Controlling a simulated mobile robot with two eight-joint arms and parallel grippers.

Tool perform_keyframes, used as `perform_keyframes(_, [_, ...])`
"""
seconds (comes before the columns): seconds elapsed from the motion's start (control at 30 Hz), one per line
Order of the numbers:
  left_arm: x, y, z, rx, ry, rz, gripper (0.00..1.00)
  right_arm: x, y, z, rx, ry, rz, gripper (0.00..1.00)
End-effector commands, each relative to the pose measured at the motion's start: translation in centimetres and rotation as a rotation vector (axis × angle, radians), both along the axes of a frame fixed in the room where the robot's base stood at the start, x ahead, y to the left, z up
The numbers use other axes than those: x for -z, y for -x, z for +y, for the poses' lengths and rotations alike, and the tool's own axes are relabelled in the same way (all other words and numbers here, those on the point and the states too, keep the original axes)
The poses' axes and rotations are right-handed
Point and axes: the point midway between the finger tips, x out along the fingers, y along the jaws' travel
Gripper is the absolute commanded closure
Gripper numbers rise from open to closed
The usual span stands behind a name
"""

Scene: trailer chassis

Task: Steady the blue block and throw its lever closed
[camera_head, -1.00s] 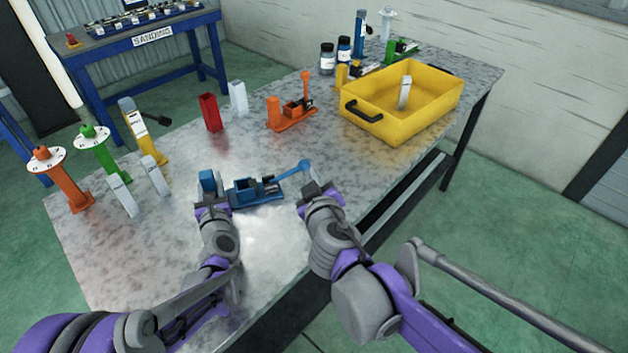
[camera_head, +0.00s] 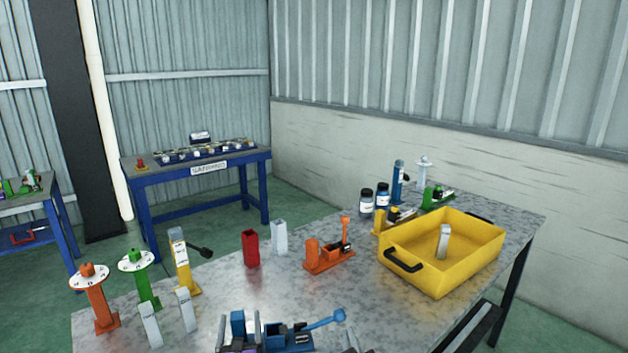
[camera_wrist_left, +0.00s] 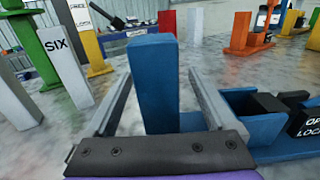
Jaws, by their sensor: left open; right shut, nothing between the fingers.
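The blue block (camera_head: 284,337) sits on the metal table at the bottom of the head view, cut by the frame edge. Its lever (camera_head: 322,320) sticks out to the right, slightly raised, ending in a round knob. A blue upright post (camera_wrist_left: 155,82) rises at its left end. My left gripper (camera_head: 239,334) is open, with its fingers on either side of the post in the left wrist view; no grip shows. My right gripper (camera_head: 354,343) is shut and empty, right of the block and below the knob. Only its tip shows at the bottom edge.
A yellow bin (camera_head: 440,275) with a pale block inside stands at the right. An orange lever block (camera_head: 328,258), a red block (camera_head: 251,248) and a white block (camera_head: 279,237) stand behind. Orange (camera_head: 96,300) and green (camera_head: 143,280) dial posts stand left.

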Motion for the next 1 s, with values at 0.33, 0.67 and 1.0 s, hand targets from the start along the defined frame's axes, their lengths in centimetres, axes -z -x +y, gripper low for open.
perform_keyframes(0.33, [0.0,1.9,-0.4,0.001,0.0,0.0,0.1,0.3,0.0,0.0,0.0,0.0,0.001,1.0])
perform_keyframes(0.67, [0.0,5.2,-1.0,0.001,0.0,0.0,0.1,0.6,0.0,0.0,0.0,0.0,0.002,1.0])
perform_keyframes(1.0, [0.0,7.8,-1.5,0.001,0.0,0.0,0.1,0.8,0.0,0.0,0.0,0.0,0.002,1.0])
